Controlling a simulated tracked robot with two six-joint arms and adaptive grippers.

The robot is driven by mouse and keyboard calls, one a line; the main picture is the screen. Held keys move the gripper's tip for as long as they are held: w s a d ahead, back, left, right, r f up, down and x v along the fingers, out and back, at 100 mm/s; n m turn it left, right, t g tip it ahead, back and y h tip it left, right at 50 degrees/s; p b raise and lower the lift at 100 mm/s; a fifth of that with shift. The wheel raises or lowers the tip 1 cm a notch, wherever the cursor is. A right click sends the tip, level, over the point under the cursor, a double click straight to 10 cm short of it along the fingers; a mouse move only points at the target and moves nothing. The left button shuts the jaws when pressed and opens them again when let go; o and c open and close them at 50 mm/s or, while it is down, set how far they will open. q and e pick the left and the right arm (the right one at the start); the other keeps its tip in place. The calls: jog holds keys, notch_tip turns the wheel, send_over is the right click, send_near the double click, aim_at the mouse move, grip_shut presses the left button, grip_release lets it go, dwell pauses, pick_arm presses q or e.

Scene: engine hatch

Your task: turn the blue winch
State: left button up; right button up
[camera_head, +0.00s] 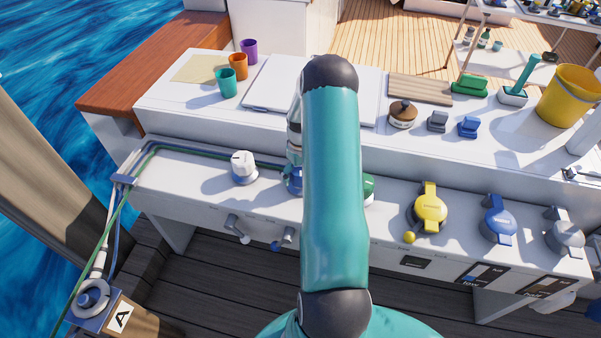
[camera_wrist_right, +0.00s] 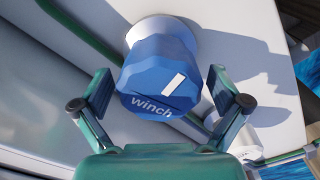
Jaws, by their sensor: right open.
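The blue winch (camera_wrist_right: 158,62) is a faceted knob with a white mark and the word "winch", set on a pale round base. In the head view the winch (camera_head: 291,181) shows only partly, beside my teal arm, which covers the rest. My right gripper (camera_wrist_right: 159,80) is open in the wrist view, with one finger on each side of the winch. Gaps show between the fingers and the knob, so they look apart from it. In the head view the right gripper is mostly hidden behind my arm. My left gripper is not in view.
A white knob (camera_head: 243,167) stands left of the winch, and a green piece (camera_head: 369,187) shows partly right of my arm. Yellow (camera_head: 430,207) and blue (camera_head: 499,225) dials are farther right. Cups, a grey lid and a yellow bucket (camera_head: 570,95) stand behind.

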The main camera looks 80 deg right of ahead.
jog(key=shift+c, duration=0.4)
jog(key=c, duration=1.1)
jog(key=m+b, duration=0.3)
jog(key=shift+f+m, duration=0.15)
jog(key=shift+m, duration=0.15)
jog(key=m+b, duration=0.2)
jog(key=shift+m, duration=0.4)
jog(key=shift+m+b, duration=0.45)
jog(key=shift+m, duration=0.45)
jog(key=shift+r, duration=0.2)
